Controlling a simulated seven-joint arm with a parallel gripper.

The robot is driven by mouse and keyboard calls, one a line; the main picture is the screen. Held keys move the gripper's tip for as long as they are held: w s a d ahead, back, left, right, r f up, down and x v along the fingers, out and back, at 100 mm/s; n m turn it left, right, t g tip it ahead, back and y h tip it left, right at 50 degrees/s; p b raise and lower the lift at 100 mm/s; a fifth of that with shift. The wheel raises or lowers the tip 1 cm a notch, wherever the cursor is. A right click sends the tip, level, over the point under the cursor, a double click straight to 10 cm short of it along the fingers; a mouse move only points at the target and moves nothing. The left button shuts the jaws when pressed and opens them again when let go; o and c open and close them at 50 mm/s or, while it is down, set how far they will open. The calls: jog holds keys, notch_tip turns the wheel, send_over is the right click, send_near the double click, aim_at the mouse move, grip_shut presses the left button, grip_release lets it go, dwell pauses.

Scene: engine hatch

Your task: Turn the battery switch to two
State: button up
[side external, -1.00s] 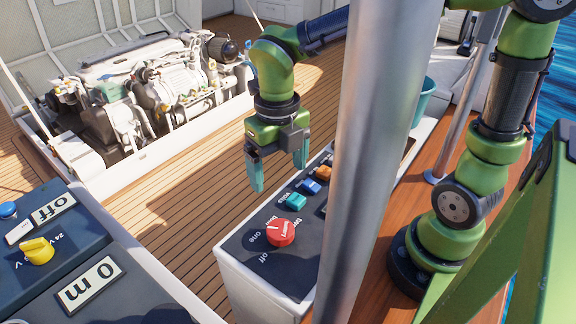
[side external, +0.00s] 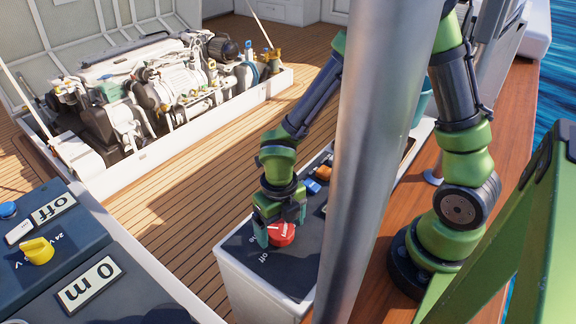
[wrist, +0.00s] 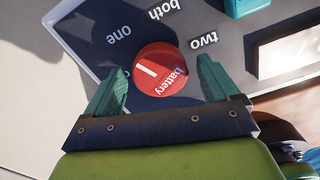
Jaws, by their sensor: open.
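The battery switch is a round red knob (side external: 282,235) on the dark top panel (side external: 285,272) of a white console. In the wrist view the red knob (wrist: 163,84) carries the word "battery" and a short white mark on its left half. The labels "one" (wrist: 118,35), "both" (wrist: 163,8) and "two" (wrist: 203,40) lie around it; "off" (side external: 268,257) shows in the side view. My gripper (side external: 280,228) is open and low over the knob. In the wrist view its teal fingers stand either side of it, with gaps visible. Contact cannot be told.
Blue (side external: 311,186) and orange (side external: 322,173) switches sit farther back on the console. A metal post (side external: 365,160) stands in front of part of it. A separate panel with a yellow knob (side external: 37,250) is at left. The engine (side external: 160,85) sits in its open hatch behind.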

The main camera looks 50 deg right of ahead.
jog(key=shift+f, duration=0.1)
jog(key=c, duration=1.1)
jog(key=shift+o, duration=0.2)
jog(key=shift+m, duration=0.3)
jog(key=m, duration=0.5)
jog(key=shift+m, duration=0.3)
jog(key=m, duration=1.1)
jog(key=shift+m, duration=0.4)
jog(key=m, duration=0.5)
jog(key=shift+m, duration=0.4)
